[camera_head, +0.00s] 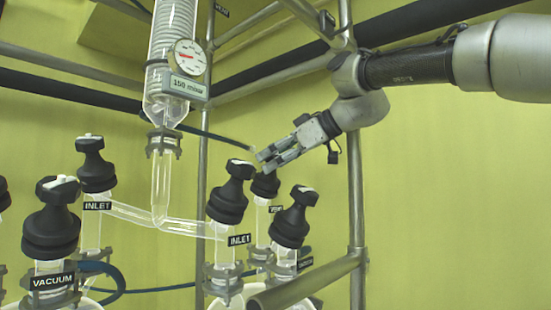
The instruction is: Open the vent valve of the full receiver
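Black valve knobs with white marks on top stand on glass necks. The far right-cluster knob (264,184) has a small, partly hidden label that seems to read VENT. In front of it are a knob on the right (291,217), its label unreadable, and the right INLET knob (230,192). The left cluster has an INLET knob (95,166) and a VACUUM knob (51,218). The receivers are cut off at the bottom, so I cannot tell which is full. My gripper (262,164) points left, just above the far knob in the picture; contact and finger opening are unclear. It appears empty.
A glass condenser (172,60) with a gauge (188,58) and a "150 mbar" display (188,88) hangs upper left. Its glass branch pipe (185,227) runs to both INLET necks. A metal frame post (355,190) and a sloping bar (303,283) stand at right.

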